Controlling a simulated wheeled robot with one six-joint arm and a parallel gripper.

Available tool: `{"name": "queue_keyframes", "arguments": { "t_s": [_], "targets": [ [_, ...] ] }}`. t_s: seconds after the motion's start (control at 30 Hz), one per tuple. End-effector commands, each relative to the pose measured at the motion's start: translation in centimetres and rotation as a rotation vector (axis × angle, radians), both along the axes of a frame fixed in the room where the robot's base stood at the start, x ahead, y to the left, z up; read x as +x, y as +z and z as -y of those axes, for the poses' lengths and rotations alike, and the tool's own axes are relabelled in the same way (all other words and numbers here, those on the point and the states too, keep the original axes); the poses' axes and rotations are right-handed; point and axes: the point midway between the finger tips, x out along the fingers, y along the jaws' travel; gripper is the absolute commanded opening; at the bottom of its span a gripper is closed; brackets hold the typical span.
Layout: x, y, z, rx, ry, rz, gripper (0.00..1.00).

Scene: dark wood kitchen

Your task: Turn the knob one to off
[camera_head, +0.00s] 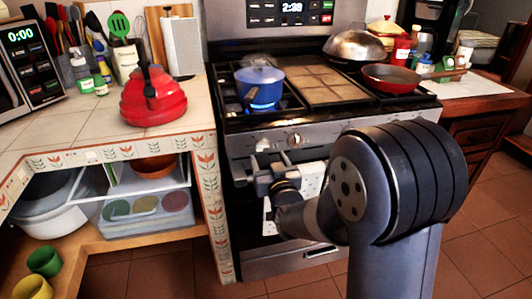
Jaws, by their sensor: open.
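The stove (330,122) stands in the middle with a row of knobs on its front panel. One knob (263,145) shows at the left of the panel and another knob (295,141) is just to its right. I cannot read their markings. A blue flame burns under the blue pot (262,78) on the front left burner. My gripper (268,162) is open and empty in front of the panel, just below the left knob in the picture. I cannot tell whether it touches the panel. My arm hides the right part of the panel.
A red kettle (152,100) stands on the tiled counter (60,130) at the left. A red pan (392,78) and a domed metal lid (355,45) are on the stove's right side. The oven handle area is partly hidden by my arm. The floor at the lower right is clear.

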Motion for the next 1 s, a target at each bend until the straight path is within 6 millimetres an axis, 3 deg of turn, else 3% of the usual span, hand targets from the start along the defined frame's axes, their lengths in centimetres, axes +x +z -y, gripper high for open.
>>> {"name": "queue_keyframes", "arguments": {
  "t_s": [0.1,0.3,0.67,1.0],
  "targets": [
    [1.8,-0.1,-0.5,0.0,-0.001,0.0,0.63],
    [3.6,0.0,-1.0,0.0,-0.001,0.0,0.63],
    [4.0,0.0,-1.1,0.0,0.0,0.0,0.63],
    [4.0,0.0,-1.1,0.0,0.0,0.0,0.36]
  ]
}}
